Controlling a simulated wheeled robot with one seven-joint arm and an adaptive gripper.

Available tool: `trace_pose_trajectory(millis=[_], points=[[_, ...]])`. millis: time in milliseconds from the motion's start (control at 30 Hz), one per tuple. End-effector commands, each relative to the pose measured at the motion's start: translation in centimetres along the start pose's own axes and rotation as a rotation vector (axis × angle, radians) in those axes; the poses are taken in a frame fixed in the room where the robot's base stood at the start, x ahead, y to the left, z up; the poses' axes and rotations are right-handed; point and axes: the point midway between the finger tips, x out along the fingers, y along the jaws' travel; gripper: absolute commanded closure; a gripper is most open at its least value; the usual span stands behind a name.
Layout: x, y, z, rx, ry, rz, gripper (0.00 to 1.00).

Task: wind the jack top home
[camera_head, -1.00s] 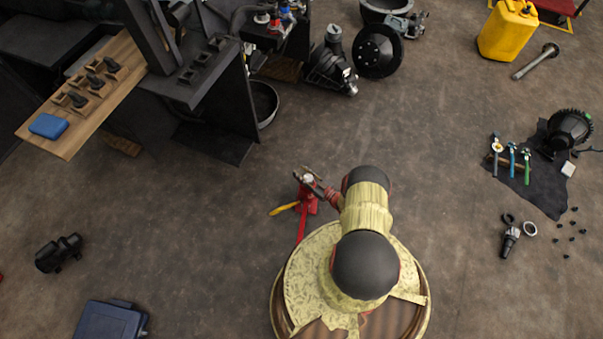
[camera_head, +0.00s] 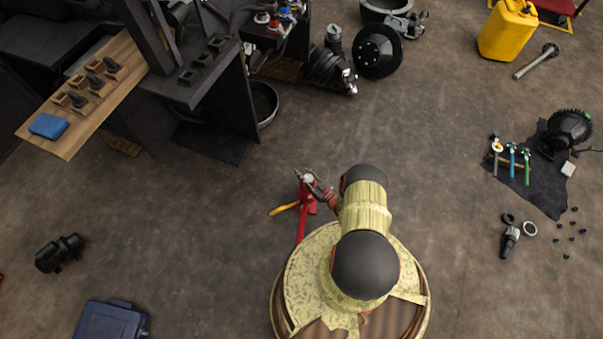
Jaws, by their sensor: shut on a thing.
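The red jack (camera_head: 308,205) stands upright on the floor in the middle of the view, with a red bar reaching down and a yellow handle (camera_head: 284,208) out to its left. Its pale round top (camera_head: 308,180) shows at the upper end. My gripper (camera_head: 307,176) is at the jack top, with its fingers closed around it. The gripper and my arm hide part of the jack's right side.
The stripped forklift (camera_head: 205,75) and a wooden plank (camera_head: 70,145) are at upper left. A blue case (camera_head: 108,320) lies at lower left. A dark mat (camera_head: 540,180) with tools lies at right. Floor around the jack is clear.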

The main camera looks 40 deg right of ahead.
Motion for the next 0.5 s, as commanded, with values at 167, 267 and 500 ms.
trace_pose_trajectory(millis=[167, 267, 500], points=[[0.0, 0.3, 0.0, 0.002, -0.002, 0.119, 0.98], [0.0, 0.6, 0.0, 0.001, -0.001, 0.204, 0.98], [-0.2, 1.4, -0.1, -0.001, 0.000, 0.407, 0.98]])
